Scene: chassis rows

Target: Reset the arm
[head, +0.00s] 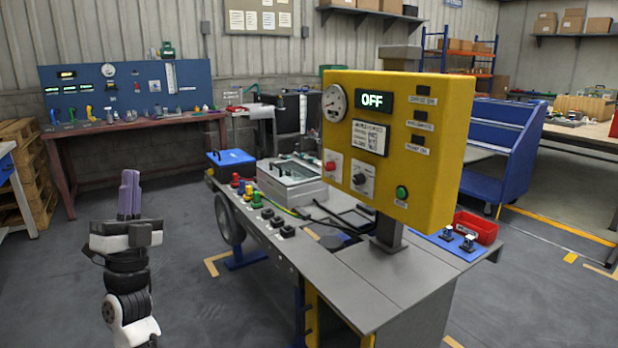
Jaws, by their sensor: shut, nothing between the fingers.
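My gripper (129,194) is at the lower left of the head view, held upright with its purple fingers pointing up. The fingers are together and nothing shows between them. The arm below it stands over open floor, to the left of the grey test bench (330,262) and apart from it. The lower part of the arm runs out of the picture at the bottom.
A yellow control box (437,165) reading OFF stands on the bench's right end. A grey case (290,183), a blue box (231,161) and a red bin (475,227) sit on the bench. A workbench (135,123), wooden pallets (28,170) and a blue cart (505,150) stand around.

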